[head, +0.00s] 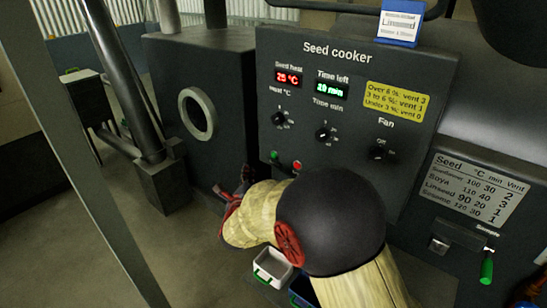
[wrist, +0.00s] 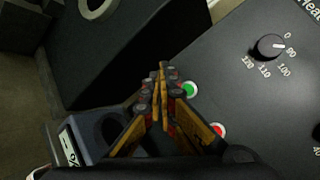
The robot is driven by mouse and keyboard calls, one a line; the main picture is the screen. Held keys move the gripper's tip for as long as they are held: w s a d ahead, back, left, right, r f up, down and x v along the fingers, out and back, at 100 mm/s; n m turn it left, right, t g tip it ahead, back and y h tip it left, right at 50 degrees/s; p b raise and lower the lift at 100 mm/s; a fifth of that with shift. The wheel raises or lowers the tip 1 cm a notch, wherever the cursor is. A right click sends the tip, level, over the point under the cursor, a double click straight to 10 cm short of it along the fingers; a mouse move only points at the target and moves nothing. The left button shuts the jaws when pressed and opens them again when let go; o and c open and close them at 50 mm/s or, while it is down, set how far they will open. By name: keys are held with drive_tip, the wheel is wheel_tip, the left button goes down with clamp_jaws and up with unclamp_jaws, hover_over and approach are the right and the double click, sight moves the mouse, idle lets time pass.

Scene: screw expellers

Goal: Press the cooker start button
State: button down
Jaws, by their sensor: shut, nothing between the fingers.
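The seed cooker panel (head: 345,75) is dark grey, with a red display (head: 288,77) reading about 25 °C and a green time display (head: 331,88) reading about 10 min. A green button (head: 273,156) sits low on its left, beside a red button (head: 297,165). In the wrist view the green button (wrist: 189,89) is just right of my fingertips and the red button (wrist: 218,130) is lower right. My gripper (wrist: 161,72) is shut and empty, its tips close to the green button; contact cannot be told. In the head view my arm partly hides the gripper (head: 246,176).
Heat (head: 279,118), time (head: 325,134) and fan (head: 381,152) knobs are on the panel. A dark cabinet with a round port (head: 197,113) stands left. A white bin (head: 272,266) is below my arm.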

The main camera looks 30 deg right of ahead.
sight(274, 155)
drive_tip(key=shift+d, duration=0.15)
drive_tip(key=w+d, duration=0.3)
drive_tip(key=d, duration=0.5)
drive_tip(key=shift+b, duration=0.4)
drive_tip(key=shift+w+d+b, duration=0.1)
drive_tip(key=shift+d+b, duration=0.2)
drive_tip(key=shift+b, duration=0.25)
idle(1.1)
drive_tip(key=shift+w+d+b, duration=0.2)
drive_tip(key=shift+d+b, duration=0.3)
drive_tip(key=shift+b, duration=0.15)
idle(0.9)
drive_tip(key=shift+a, duration=0.1)
idle(0.4)
drive_tip(key=shift+s+a+b, duration=0.3)
drive_tip(key=shift+a+b, duration=0.05)
drive_tip(key=shift+a, duration=0.35)
